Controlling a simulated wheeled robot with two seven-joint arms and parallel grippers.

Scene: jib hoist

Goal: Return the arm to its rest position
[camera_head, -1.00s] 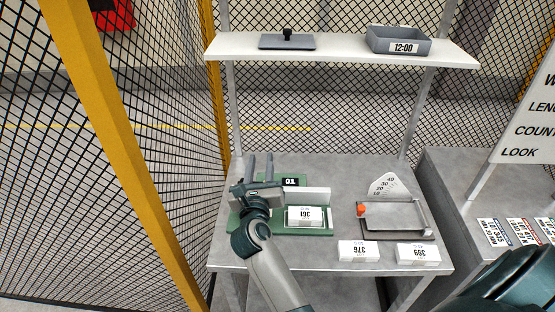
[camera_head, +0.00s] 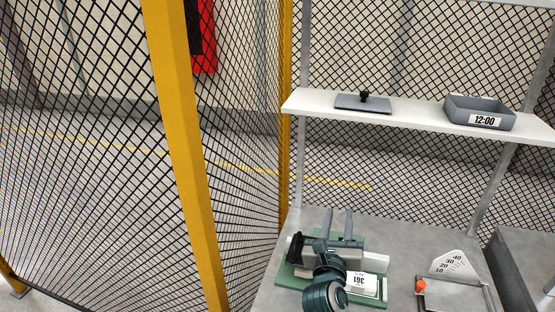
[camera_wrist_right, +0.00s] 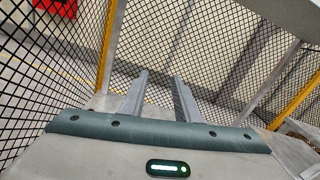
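My right gripper (camera_head: 338,212) is in the lower middle of the head view, over the left part of the grey bench. Its two fingers are parallel, apart and empty, pointing toward the back. They also show in the right wrist view (camera_wrist_right: 158,82), with nothing between them and mesh fence beyond. The gripper body and wrist hide part of a green board (camera_head: 291,277) and a white block (camera_head: 375,262). I cannot tell the gripper's height above them. A white label card (camera_head: 362,284) lies just right of the wrist. My left gripper is not in view.
A dial device (camera_head: 453,265) stands at the bench's right. A yellow post (camera_head: 185,150) and mesh fence close the left side.

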